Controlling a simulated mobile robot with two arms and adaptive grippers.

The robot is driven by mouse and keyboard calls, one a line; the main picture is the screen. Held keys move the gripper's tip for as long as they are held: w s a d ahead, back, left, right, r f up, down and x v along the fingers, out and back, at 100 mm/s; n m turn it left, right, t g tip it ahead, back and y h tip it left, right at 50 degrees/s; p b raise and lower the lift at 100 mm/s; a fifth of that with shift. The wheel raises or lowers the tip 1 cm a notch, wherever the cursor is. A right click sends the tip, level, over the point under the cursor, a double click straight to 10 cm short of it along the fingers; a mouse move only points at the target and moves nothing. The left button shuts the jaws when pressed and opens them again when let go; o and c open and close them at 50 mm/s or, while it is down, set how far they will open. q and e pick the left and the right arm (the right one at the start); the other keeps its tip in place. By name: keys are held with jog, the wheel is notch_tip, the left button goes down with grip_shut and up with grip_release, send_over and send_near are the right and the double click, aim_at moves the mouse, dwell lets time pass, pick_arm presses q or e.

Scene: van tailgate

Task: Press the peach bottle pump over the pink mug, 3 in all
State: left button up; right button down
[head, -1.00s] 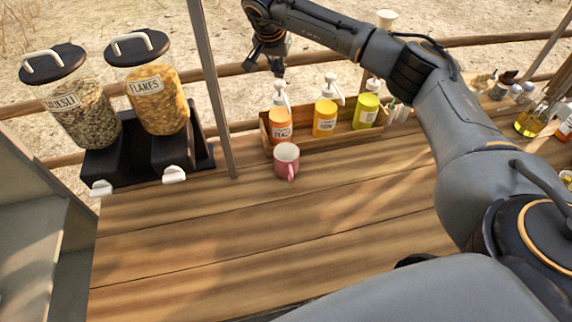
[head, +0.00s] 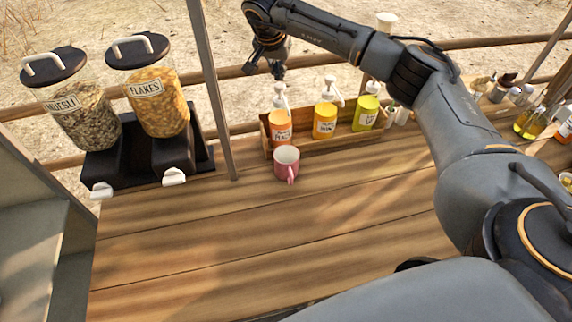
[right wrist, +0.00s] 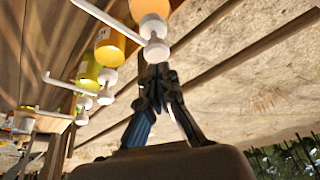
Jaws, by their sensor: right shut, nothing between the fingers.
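The peach bottle (head: 280,128) is orange with a white pump and stands at the left end of a wooden rack. Its pump head also shows in the right wrist view (right wrist: 156,52). The pink mug (head: 286,164) stands upright on the counter right in front of this bottle. My right gripper (head: 265,70) is shut and empty, just above the peach pump. In the right wrist view its fingertips (right wrist: 157,72) are close beside the pump head; I cannot tell whether they touch. My left gripper is not in view.
A yellow pump bottle (head: 325,120) and a yellow-green one (head: 366,112) share the rack (head: 340,140). Muesli (head: 75,108) and flakes (head: 155,95) dispensers stand at the left, near a thin post (head: 212,90). The front of the wooden counter (head: 250,230) is clear.

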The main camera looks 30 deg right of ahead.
aim_at(280, 85)
jog(key=shift+f, duration=0.15)
jog(key=shift+s+f+b, duration=0.1)
jog(key=shift+f+b, duration=0.8)
jog(key=shift+f, duration=0.65)
jog(key=shift+r, duration=0.15)
jog(key=shift+r+p, duration=0.65)
jog(key=shift+r, duration=0.05)
jog(key=shift+r+p, duration=0.35)
jog(key=shift+r, duration=0.3)
jog(key=shift+f, duration=0.1)
